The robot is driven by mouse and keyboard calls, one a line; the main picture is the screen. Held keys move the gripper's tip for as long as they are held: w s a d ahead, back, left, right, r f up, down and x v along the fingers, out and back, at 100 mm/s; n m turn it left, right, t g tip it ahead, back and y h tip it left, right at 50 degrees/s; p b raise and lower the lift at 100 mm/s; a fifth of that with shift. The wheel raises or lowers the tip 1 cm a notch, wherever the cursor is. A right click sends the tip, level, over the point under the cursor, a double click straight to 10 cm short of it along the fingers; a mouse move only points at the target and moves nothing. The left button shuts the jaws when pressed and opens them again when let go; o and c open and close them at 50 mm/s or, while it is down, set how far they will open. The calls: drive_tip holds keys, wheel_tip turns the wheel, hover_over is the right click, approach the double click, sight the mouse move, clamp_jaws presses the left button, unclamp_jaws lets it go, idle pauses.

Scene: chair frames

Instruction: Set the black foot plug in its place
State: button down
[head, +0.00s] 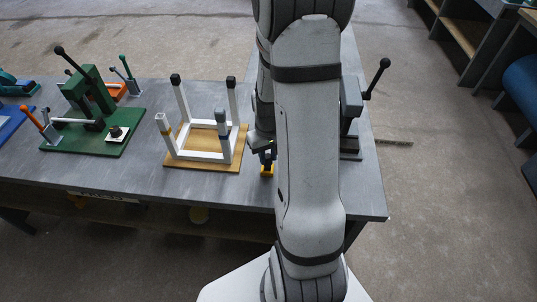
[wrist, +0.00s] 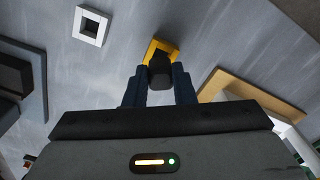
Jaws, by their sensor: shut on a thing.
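My gripper (wrist: 158,82) is shut on the black foot plug (wrist: 158,73), which sits between the two dark fingertips. Just beyond the plug is a yellow square holder (wrist: 161,46); I cannot tell whether the plug is still inside it or just above it. The holder also shows in the head view (head: 267,170), right of the chair frame. The white chair frame (head: 199,155) stands legs up on a wooden board (head: 190,164). Two far legs carry black tips (head: 175,78), the near right leg has a grey tip (head: 220,114), and the near left leg end (head: 161,118) looks bare and pale.
A white square holder (wrist: 79,26) lies on the grey table (head: 235,191) in the wrist view. A green fixture (head: 82,145) with levers stands left of the chair frame. A grey press with a black-knobbed lever (head: 376,78) is behind my arm at right.

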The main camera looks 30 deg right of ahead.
drive_tip(key=shift+f+b, duration=0.3)
drive_tip(key=shift+b, duration=0.05)
drive_tip(key=shift+f+b, duration=0.9)
drive_tip(key=shift+f, duration=0.15)
drive_tip(key=c, duration=1.1)
unclamp_jaws()
drive_tip(key=shift+r, duration=0.15)
wheel_tip(320, 180, up, 8)
drive_tip(key=shift+a+f, duration=0.1)
drive_tip(key=shift+f, duration=0.1)
drive_tip(key=shift+r, duration=0.1)
drive_tip(key=s+a+r+t, duration=0.1)
drive_tip(key=s+a+r, duration=0.3)
drive_tip(key=s+a+r+t, duration=0.1)
drive_tip(key=s+a+r, duration=0.2)
drive_tip(key=a+r, duration=0.1)
drive_tip(key=s+a+r+n+t, duration=0.1)
drive_tip(key=s+a+r, duration=0.3)
drive_tip(key=r, duration=0.1)
drive_tip(key=shift+s+a+r, duration=0.25)
drive_tip(key=shift+s, duration=0.05)
